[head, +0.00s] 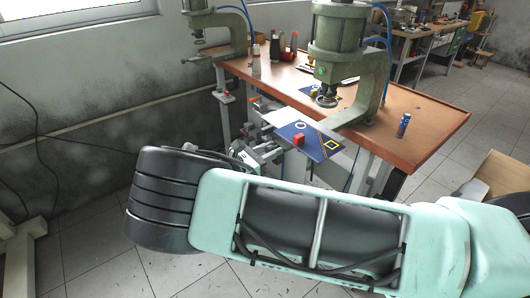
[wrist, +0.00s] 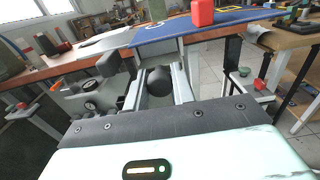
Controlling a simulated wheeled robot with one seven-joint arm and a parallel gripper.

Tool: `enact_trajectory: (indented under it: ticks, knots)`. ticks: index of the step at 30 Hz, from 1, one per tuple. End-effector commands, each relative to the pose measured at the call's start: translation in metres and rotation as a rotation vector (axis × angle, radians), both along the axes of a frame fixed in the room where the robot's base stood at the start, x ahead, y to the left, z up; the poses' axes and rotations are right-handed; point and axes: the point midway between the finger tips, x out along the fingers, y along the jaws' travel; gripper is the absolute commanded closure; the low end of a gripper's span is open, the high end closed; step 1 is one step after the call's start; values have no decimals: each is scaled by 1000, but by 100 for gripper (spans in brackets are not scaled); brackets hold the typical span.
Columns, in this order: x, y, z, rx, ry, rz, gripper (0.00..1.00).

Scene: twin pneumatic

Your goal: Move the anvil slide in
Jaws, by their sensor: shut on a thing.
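The anvil slide appears to be the blue plate (head: 322,155) sticking out from the front of the wooden bench under the right-hand press. It carries a red block (head: 299,140), a white ring and a yellow square. In the wrist view the blue plate (wrist: 160,33) lies just above and beyond my fingers, with the red block (wrist: 202,13) on it. My gripper (wrist: 160,84) is shut on a round black knob (wrist: 158,79) between its two grey fingers. How the knob joins the plate is hidden. In the head view my gripper (head: 265,153) is left of the plate, its fingertips partly hidden.
A green press (head: 340,45) stands over the bench (head: 430,118), and another green press (head: 218,35) stands at the left. A blue can (head: 403,125) is near the bench's right end. Gauges (wrist: 90,104) and a red button (wrist: 259,84) flank my gripper. Open floor lies left.

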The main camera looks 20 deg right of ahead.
Motion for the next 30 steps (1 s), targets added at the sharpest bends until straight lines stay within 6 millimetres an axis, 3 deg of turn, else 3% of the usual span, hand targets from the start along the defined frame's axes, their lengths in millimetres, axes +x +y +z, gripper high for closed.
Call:
enact_trajectory:
  ticks: [3, 9, 19, 20, 22, 30]
  knots:
    - [9, -31, 1, -2, 0, -6, 100]
    - [20, -61, 1, -1, 1, -2, 100]
    - [21, -65, 0, -1, 1, -1, 100]
    - [21, -65, 0, -1, 1, -1, 72]
    - [21, -65, 0, -1, 1, -1, 53]
    - [21, -64, 0, 0, 1, -1, 53]
